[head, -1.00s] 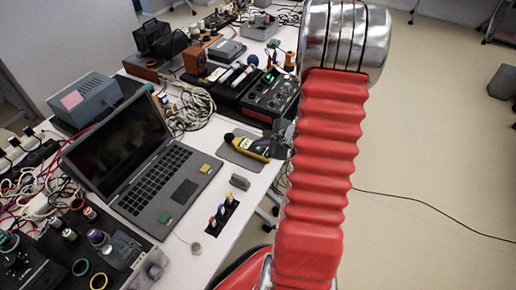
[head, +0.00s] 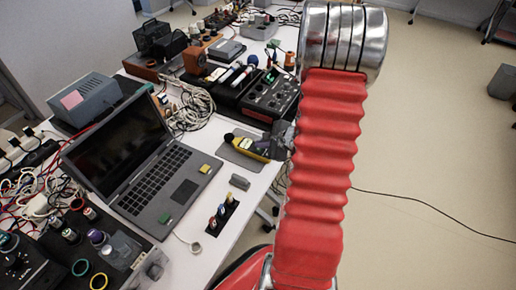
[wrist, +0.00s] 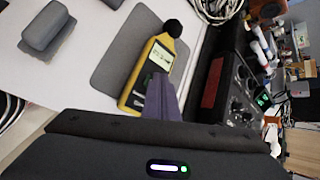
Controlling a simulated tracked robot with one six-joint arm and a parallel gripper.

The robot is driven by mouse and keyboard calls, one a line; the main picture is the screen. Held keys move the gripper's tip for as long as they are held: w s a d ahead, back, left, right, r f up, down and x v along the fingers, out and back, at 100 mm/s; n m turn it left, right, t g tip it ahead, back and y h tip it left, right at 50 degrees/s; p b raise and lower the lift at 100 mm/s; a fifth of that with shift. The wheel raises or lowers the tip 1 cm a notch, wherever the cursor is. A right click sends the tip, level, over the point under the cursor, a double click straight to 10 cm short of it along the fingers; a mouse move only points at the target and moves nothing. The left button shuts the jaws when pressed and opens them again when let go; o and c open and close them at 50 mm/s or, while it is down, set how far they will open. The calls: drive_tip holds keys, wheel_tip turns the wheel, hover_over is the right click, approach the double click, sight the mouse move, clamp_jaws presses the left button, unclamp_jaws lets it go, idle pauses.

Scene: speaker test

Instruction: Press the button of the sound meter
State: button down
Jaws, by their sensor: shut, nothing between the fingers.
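The sound meter (head: 245,146) is yellow with a dark round foam tip and lies on a grey mat near the table's right edge. In the wrist view the sound meter (wrist: 154,52) shows a lit screen and dark keys below it. My gripper (wrist: 157,78) is shut and empty, its dark purple-grey finger over the lower right of the meter's face, just below the screen. It hides part of the keys. I cannot tell whether the tip touches the meter. In the head view my gripper (head: 279,135) is at the meter's right end, partly behind my red arm.
The grey mat (wrist: 110,62) lies under the meter. A small grey block (wrist: 47,24) lies beside it. An open laptop (head: 150,180) stands to the left, a black device with knobs (head: 268,95) behind. Small coloured plugs (head: 222,213) stand at the front edge. Right of the table is open floor.

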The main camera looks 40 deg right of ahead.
drive_tip(key=shift+r, duration=0.95)
wheel_tip(320, 180, up, 6)
idle(0.8)
idle(0.4)
